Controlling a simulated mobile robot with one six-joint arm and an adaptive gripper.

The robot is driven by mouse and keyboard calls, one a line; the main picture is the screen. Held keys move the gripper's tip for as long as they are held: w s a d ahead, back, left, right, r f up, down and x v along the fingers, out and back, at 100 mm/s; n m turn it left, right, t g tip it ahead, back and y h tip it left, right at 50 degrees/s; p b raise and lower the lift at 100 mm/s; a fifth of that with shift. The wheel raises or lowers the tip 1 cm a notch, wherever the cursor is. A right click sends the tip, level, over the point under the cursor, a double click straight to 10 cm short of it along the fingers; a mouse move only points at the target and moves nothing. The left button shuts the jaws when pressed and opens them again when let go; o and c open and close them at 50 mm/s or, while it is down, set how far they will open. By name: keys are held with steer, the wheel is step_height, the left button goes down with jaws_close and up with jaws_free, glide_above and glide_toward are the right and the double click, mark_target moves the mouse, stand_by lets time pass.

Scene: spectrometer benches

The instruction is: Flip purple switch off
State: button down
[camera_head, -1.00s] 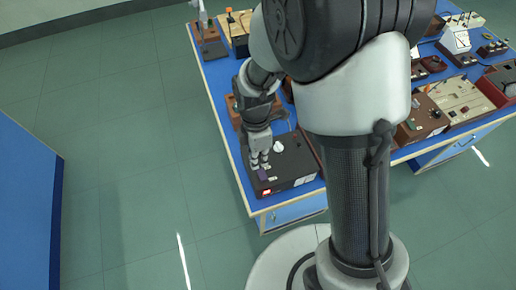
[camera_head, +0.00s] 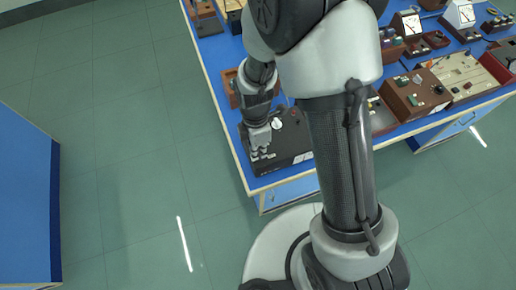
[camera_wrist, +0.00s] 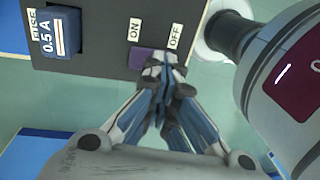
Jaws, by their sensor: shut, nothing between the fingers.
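The purple switch (camera_wrist: 143,61) shows in the wrist view on a black instrument box, between an ON label (camera_wrist: 135,29) and an OFF label (camera_wrist: 175,36). My gripper (camera_wrist: 163,68) is shut and empty. Its fingertips overlap the right part of the switch, on the OFF side, and hide some of it. I cannot tell whether they press on it. In the head view my gripper (camera_head: 262,153) is over the left part of the black box (camera_head: 290,157), near the table's left edge; the switch is hidden there.
A blue 0.5 A fuse block (camera_wrist: 60,32) stands left of the switch. A white knob (camera_head: 277,124) sits on the box behind my gripper. Several brown instruments stand on the blue table (camera_head: 215,70). Floor is clear left of the table, up to a blue cabinet (camera_head: 25,200).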

steer(key=shift+s+d+f, duration=0.2)
steer(key=shift+s+f, duration=0.15)
steer(key=shift+s, duration=0.25)
steer(key=shift+w+a+r, duration=0.1)
steer(key=shift+w+a, duration=0.1)
steer(key=shift+w, duration=0.4)
steer(key=shift+w+r+p, duration=0.15)
steer(key=shift+r+p, duration=0.1)
steer(key=shift+p, duration=0.05)
step_height(320, 180, up, 14)
steer(key=s+p, duration=0.2)
steer(key=p, duration=0.3)
steer(key=shift+d, duration=0.25)
steer(key=shift+s+f, duration=0.1)
